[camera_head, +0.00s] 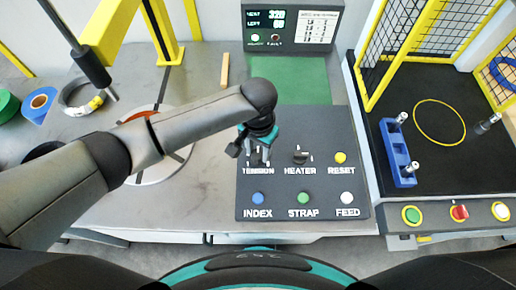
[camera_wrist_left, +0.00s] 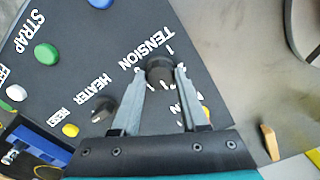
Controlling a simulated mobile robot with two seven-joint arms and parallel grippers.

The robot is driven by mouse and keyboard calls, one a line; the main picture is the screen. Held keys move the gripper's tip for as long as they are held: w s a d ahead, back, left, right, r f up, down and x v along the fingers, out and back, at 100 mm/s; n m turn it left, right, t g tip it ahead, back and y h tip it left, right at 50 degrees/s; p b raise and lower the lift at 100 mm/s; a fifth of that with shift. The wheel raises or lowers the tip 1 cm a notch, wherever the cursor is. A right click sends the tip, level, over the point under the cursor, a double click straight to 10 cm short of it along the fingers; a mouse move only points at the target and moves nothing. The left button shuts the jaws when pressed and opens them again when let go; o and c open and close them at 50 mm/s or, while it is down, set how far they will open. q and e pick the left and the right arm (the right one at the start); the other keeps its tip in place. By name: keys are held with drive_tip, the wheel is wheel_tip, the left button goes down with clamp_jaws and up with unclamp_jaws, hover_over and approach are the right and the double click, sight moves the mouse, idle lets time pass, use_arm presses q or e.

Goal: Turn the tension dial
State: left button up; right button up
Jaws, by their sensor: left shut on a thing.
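The tension dial (camera_wrist_left: 159,72) is a black knob on the dark control panel (camera_head: 325,180), above the white word TENSION in the head view. My left gripper (camera_wrist_left: 160,78) is shut on the dial, with one finger on each side of it in the left wrist view. In the head view my left gripper (camera_head: 255,152) reaches down over the dial from above and hides most of it. A white tick mark shows beside the dial in the left wrist view. My right gripper is not in view.
The heater dial (camera_head: 301,157) is just right of my left gripper. Yellow, blue, green and white buttons sit around it. A display box (camera_head: 292,25) stands behind the panel. A yellow-framed cage (camera_head: 425,50) with a blue block (camera_head: 397,152) is at the right.

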use_arm(q)
clamp_jaws()
